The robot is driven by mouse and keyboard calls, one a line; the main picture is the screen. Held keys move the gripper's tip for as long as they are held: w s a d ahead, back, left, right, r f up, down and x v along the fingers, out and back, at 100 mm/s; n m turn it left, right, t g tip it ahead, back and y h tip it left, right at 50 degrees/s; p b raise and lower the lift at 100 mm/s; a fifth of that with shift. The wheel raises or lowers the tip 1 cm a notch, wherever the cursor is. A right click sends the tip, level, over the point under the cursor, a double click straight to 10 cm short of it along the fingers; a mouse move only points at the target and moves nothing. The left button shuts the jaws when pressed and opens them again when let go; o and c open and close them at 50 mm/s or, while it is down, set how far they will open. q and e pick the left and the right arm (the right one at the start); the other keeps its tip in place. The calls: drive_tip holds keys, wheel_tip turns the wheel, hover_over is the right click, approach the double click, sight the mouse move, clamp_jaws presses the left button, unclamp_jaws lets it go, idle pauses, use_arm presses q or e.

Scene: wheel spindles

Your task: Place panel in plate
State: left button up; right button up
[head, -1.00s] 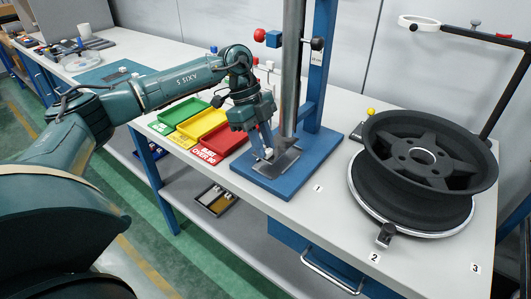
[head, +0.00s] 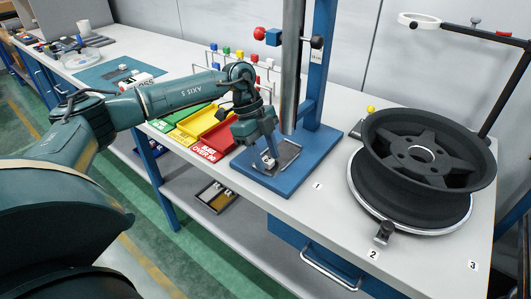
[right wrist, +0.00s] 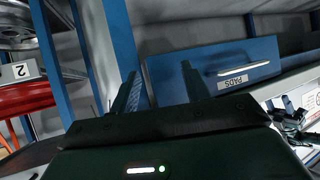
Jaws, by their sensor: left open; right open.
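A flat dark grey panel-like piece (head: 287,154) with a lighter rim lies on the blue base plate (head: 304,171) of the column stand. I cannot tell whether this is one part or a panel seated in a shallow plate. My left gripper (head: 269,161) points down at the left side of the grey piece, its fingertips at or just above it. It is open; the small gap between its fingers is hard to see. My right gripper (right wrist: 160,90) is open and empty in the right wrist view, facing a blue drawer (right wrist: 215,72). It is outside the head view.
Green, yellow and red trays (head: 205,125) stand left of the base. A steel column (head: 292,65) rises close behind my left gripper. A black wheel (head: 425,150) rests on a round stand at right. A small tray (head: 216,197) sits on the lower shelf.

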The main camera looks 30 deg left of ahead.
use_arm(q)
drive_tip(key=v, duration=1.2)
drive_tip(key=shift+r, duration=0.2)
drive_tip(key=shift+d, duration=0.1)
